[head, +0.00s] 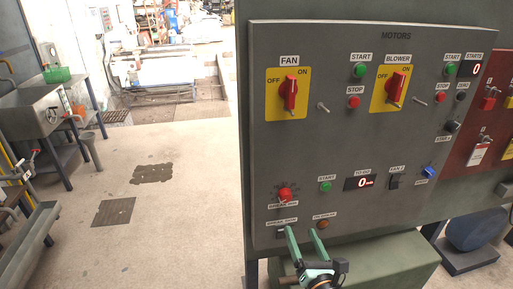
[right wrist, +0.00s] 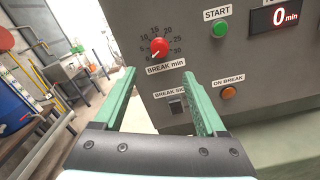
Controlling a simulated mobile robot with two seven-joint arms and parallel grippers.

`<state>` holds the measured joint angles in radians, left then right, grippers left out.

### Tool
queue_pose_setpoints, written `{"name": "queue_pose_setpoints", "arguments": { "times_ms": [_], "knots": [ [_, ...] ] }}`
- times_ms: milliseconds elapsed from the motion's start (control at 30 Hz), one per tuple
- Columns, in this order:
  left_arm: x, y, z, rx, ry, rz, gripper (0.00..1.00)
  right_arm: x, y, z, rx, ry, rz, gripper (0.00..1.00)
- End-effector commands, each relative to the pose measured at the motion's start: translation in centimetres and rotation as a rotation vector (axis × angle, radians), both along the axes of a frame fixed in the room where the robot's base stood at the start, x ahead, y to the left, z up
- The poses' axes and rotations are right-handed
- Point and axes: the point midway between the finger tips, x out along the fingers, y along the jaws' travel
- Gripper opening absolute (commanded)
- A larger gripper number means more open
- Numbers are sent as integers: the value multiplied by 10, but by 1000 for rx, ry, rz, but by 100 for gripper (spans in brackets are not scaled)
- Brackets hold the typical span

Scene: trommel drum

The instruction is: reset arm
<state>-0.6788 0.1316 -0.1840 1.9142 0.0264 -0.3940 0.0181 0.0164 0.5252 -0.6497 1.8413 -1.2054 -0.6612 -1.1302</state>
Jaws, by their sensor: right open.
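My right gripper (head: 304,243) shows at the bottom of the head view, in front of the lower left part of the grey control panel (head: 340,140). Its two green fingers are apart with nothing between them. In the right wrist view the open gripper (right wrist: 165,100) points at the panel, below the red BREAK min knob (right wrist: 159,47) and close to a small dark switch (right wrist: 176,106). An orange ON BREAK button (right wrist: 228,93) is right of the fingers. I cannot tell whether a finger touches the panel. My left gripper is not in view.
The panel carries red FAN (head: 290,92) and BLOWER (head: 396,88) switches on yellow plates. A red panel (head: 482,140) stands at the right. A green housing (head: 390,262) is below the panel. Open floor (head: 190,200) lies left; a metal sink (head: 35,112) stands farther left.

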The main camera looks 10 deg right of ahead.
Motion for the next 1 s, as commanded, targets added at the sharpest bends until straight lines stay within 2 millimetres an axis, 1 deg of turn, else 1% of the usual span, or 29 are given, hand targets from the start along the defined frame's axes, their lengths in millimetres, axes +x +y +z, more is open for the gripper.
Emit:
{"name": "queue_pose_setpoints", "arguments": {
  "times_ms": [67, 167, 200, 267, 300, 367, 400, 467, 500, 600, 700, 800, 833, 900, 1000],
  "knots": [
    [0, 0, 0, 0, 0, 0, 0, -4, 0, -10, 70, 36, -5, 74],
    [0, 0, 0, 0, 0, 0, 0, -19, 1, -40, 301, 149, -34, 74],
    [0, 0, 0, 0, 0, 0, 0, -29, 2, -57, 440, 212, -57, 74],
    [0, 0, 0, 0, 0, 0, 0, -48, 4, -85, 685, 312, -112, 74],
    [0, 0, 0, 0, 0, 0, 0, -63, 7, -103, 864, 379, -160, 74],
    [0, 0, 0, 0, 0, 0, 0, -87, 11, -128, 1136, 466, -247, 74],
    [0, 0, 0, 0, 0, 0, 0, -103, 13, -142, 1316, 513, -316, 74],
    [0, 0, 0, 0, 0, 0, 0, -127, 16, -161, 1579, 564, -429, 74],
    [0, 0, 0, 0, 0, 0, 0, -142, 18, -171, 1744, 585, -505, 74],
    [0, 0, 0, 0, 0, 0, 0, -176, 20, -188, 2099, 597, -694, 74],
    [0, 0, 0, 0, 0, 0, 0, -200, 20, -198, 2354, 568, -842, 74],
    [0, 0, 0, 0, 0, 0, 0, -213, 19, -202, 2505, 535, -933, 74],
    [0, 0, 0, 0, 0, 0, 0, -215, 19, -203, 2529, 527, -948, 74],
    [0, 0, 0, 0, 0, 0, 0, -217, 19, -203, 2559, 520, -966, 74],
    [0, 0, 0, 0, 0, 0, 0, -217, 19, -203, 2559, 520, -966, 74]
  ]
}}
